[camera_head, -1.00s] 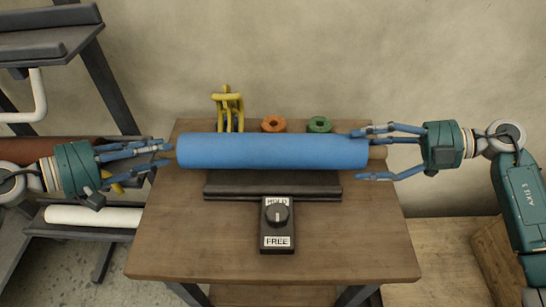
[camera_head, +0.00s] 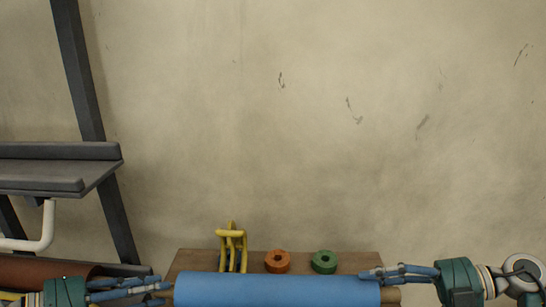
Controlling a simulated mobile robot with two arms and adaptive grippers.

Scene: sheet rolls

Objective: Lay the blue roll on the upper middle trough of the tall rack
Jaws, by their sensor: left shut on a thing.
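The blue roll (camera_head: 275,289) lies level across the bottom of the head view, its lower part cut off by the frame edge. My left gripper (camera_head: 165,288) is shut on its left end. My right gripper (camera_head: 372,274) has its upper fingers by the roll's right end; its lower finger is out of view, so its hold is unclear. The tall rack (camera_head: 85,75) stands at the left with dark posts. One dark grey trough (camera_head: 62,152) of it shows at mid height; which trough this is cannot be told.
A yellow stand (camera_head: 232,247), an orange ring (camera_head: 277,261) and a green ring (camera_head: 324,262) sit along the back of the wooden table (camera_head: 200,262). A brown roll (camera_head: 40,272) and a white bent bar (camera_head: 45,228) are at the rack. The wall area above the table is clear.

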